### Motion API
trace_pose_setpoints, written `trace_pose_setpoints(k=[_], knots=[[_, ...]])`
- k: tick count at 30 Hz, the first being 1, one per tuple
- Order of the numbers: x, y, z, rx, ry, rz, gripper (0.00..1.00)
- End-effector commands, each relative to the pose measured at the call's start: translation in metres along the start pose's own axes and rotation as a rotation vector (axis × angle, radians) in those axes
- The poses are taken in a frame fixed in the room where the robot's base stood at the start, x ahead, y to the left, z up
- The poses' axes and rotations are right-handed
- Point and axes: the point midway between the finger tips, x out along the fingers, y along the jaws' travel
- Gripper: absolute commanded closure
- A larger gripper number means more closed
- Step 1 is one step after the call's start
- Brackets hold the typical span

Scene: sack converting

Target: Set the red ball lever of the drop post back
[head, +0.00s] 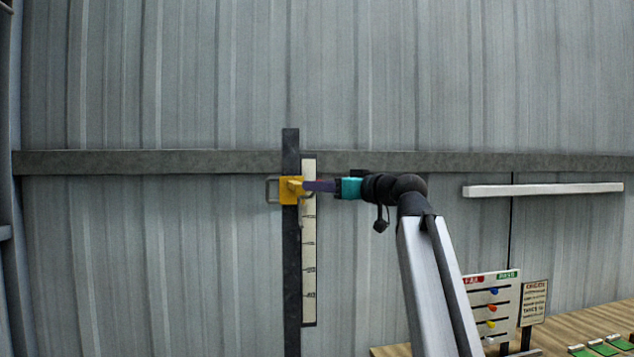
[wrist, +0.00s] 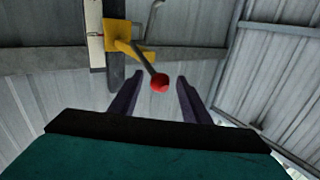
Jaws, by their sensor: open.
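The drop post (head: 291,250) is a dark upright bar against the corrugated wall, with a yellow carriage (head: 287,197) near its top. In the wrist view the yellow carriage (wrist: 122,38) is at the upper left. A grey rod runs from it to the red ball (wrist: 159,83) of the lever. My gripper (wrist: 158,84) is open, its dark fingers on either side of the ball in the picture; I cannot tell whether they touch it. In the head view my gripper (head: 308,186) is at the carriage's right side, and the red ball is hidden.
A white scale strip (head: 309,255) runs beside the post. A grey rail (head: 150,163) crosses the wall behind. At the right are a white bar (head: 543,190), a board with coloured knobs (head: 492,310), a small sign (head: 534,302) and a wooden table (head: 575,327) with green cards.

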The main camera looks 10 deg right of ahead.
Motion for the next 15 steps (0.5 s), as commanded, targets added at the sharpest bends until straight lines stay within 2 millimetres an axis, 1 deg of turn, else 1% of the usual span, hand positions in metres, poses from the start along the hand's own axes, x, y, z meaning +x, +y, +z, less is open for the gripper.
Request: trace_pose_setpoints(k=[1, 6, 14, 15], knots=[[0.0047, 0.0002, -0.0015, 0.0, 0.0, 0.0, 0.57], [0.0115, 0.0004, -0.0001, 0.0, 0.0, 0.001, 0.57], [0.0122, 0.0, 0.0005, 0.0, 0.0, 0.0, 0.57], [0.0121, 0.0, 0.0005, 0.0, 0.0, 0.0, 0.59]])
